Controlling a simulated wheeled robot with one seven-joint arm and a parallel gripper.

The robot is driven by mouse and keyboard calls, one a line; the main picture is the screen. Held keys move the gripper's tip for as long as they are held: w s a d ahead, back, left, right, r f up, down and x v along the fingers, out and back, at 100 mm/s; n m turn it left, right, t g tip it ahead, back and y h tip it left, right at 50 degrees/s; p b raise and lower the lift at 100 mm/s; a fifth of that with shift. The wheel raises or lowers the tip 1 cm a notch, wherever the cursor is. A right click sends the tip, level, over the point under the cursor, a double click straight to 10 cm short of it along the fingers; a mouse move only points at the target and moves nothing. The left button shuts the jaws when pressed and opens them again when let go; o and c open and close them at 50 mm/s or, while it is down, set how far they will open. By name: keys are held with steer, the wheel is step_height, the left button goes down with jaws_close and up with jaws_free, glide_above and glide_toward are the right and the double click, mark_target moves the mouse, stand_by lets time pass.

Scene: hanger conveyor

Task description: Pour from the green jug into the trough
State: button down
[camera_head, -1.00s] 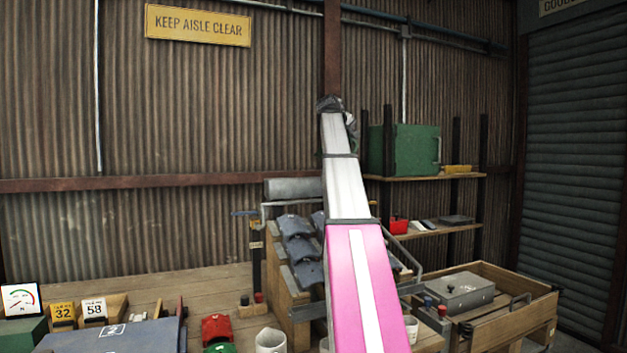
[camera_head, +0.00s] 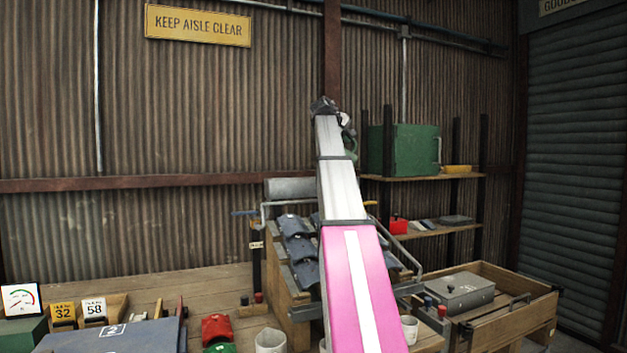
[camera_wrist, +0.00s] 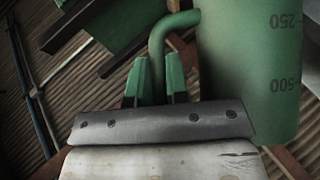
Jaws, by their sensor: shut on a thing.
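The green jug (camera_wrist: 248,70) fills the right of the wrist view, with its curved handle (camera_wrist: 160,45) towards the middle. Its marks 250 and 500 appear upside down there. My gripper (camera_wrist: 155,85) is shut on the handle, a green-tipped finger on either side. In the head view, only a small green part of the jug (camera_head: 350,147) shows beside the raised end of my arm, well above the bench. Its tilt and contents cannot be told. A rounded grey metal piece (camera_head: 291,188), possibly the trough, lies lower left of the jug, partly behind my arm.
A sloped wooden rack with dark curved pieces (camera_head: 297,248) stands below the grey piece. A shelf with a green box (camera_head: 405,150) is to the right. A wooden tray with a grey case (camera_head: 460,290) stands lower right. White cups (camera_head: 271,341) stand at the front.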

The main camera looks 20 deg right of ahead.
steer(key=shift+w+a+h, duration=0.15)
steer(key=shift+a+h, duration=0.2)
steer(key=shift+h, duration=0.05)
steer(key=shift+w+a+n, duration=0.1)
steer(key=shift+a+n, duration=0.1)
steer(key=shift+n, duration=0.2)
steer(key=shift+w+a+f+h, duration=0.1)
steer(key=shift+a+h, duration=0.1)
steer(key=shift+h, duration=0.2)
steer(key=shift+a, duration=0.15)
stand_by(0.3)
steer(key=shift+w+a+f+n+h, duration=0.15)
steer(key=shift+a+n+h, duration=0.15)
steer(key=shift+n+h, duration=0.1)
steer(key=shift+w+a+f, duration=0.1)
steer(key=shift+a, duration=0.15)
stand_by(0.6)
steer(key=shift+w+a+f+n+h, duration=0.2)
steer(key=shift+a+n+h, duration=0.1)
steer(key=shift+h, duration=0.1)
steer(key=shift+a+f, duration=0.1)
steer(key=shift+a, duration=0.1)
stand_by(0.7)
